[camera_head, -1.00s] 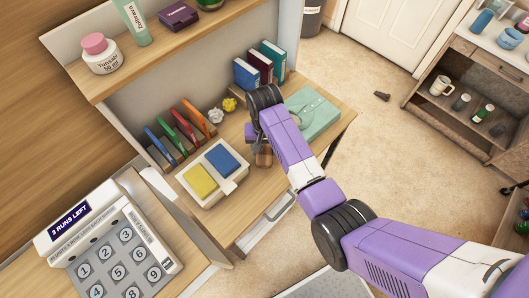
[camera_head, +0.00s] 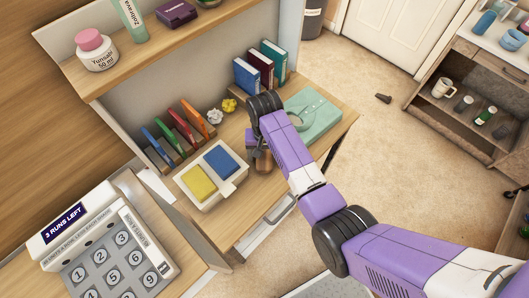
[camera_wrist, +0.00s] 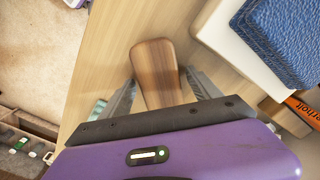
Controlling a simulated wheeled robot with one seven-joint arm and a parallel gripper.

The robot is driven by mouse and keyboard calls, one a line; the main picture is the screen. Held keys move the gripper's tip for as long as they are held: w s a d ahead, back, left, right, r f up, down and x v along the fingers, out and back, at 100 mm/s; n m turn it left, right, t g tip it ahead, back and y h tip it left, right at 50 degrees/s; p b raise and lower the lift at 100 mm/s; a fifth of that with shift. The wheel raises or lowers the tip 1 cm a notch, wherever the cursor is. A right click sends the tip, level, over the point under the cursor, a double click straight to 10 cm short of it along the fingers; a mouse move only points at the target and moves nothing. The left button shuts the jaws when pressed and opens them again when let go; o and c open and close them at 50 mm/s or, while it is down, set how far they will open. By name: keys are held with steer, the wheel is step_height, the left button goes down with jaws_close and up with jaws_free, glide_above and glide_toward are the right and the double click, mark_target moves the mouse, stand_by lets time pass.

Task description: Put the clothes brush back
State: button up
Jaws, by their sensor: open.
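A brown wooden piece, which looks like the clothes brush (camera_wrist: 157,70), lies between my gripper's two fingers in the wrist view, over the pale wooden desk (camera_wrist: 105,65). It also shows as a small brown shape below my wrist in the head view (camera_head: 264,161). My gripper (camera_wrist: 162,78) is open, with one finger on each side of the wood and a gap visible at its tip end. The lower part of the wood is hidden by my gripper body, and any bristles are out of sight.
Beside it is a white tray (camera_head: 211,199) with a yellow and a blue pad. A teal folded item (camera_head: 318,117), books (camera_head: 262,72), crumpled paper and colored folders (camera_head: 180,125) stand around the desk. A small dark object (camera_head: 383,98) lies on the carpet.

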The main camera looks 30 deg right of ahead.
mark_target(264, 154)
step_height(264, 154, up, 12)
steer(key=shift+r+b, duration=0.15)
steer(key=shift+b, duration=0.2)
steer(key=shift+w, duration=0.1)
stand_by(0.5)
